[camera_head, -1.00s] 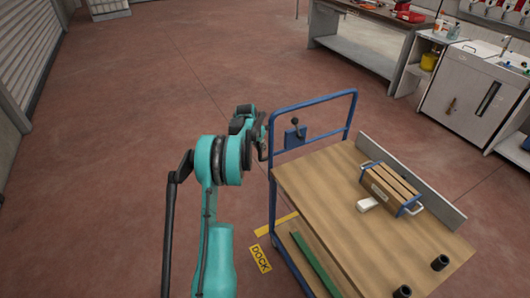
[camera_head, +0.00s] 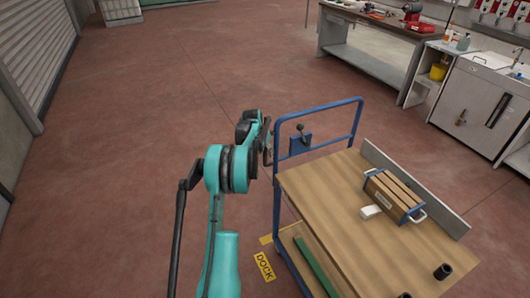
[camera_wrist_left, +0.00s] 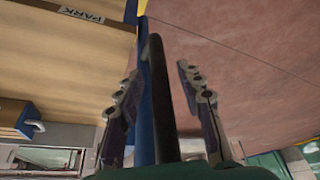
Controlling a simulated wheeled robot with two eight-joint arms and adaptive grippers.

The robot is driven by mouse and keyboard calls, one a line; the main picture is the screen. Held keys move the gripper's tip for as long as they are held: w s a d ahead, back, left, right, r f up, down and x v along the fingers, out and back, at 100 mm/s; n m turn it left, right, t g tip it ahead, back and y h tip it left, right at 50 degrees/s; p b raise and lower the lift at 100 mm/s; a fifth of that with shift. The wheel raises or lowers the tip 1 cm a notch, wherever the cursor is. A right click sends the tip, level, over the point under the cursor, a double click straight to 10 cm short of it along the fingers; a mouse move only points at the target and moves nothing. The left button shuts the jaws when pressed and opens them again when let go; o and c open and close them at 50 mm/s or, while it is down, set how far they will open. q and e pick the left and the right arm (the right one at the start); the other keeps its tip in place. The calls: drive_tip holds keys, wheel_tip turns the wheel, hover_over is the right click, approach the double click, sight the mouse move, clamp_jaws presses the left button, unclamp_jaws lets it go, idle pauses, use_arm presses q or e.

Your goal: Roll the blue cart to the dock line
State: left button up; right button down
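The blue cart (camera_head: 282,220) stands at the right of the head view, with a wooden top and a tall blue push handle (camera_head: 318,107). A yellow tape line (camera_head: 266,240) and a yellow DOCK label (camera_head: 264,267) lie on the floor beside its left side; the cart hides part of the tape. My left gripper (camera_head: 267,150) is at the handle's left post. In the left wrist view its fingers (camera_wrist_left: 158,72) are spread on either side of a dark upright bar (camera_wrist_left: 160,100), with gaps visible. My right gripper is out of view.
A green strip (camera_head: 315,266) lies on the lower shelf. A workbench (camera_head: 362,62) and sink cabinet (camera_head: 475,105) stand behind. The red floor at left is clear.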

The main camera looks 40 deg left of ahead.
use_arm(q)
drive_tip(key=shift+r, duration=0.1)
drive_tip(key=v, duration=1.2)
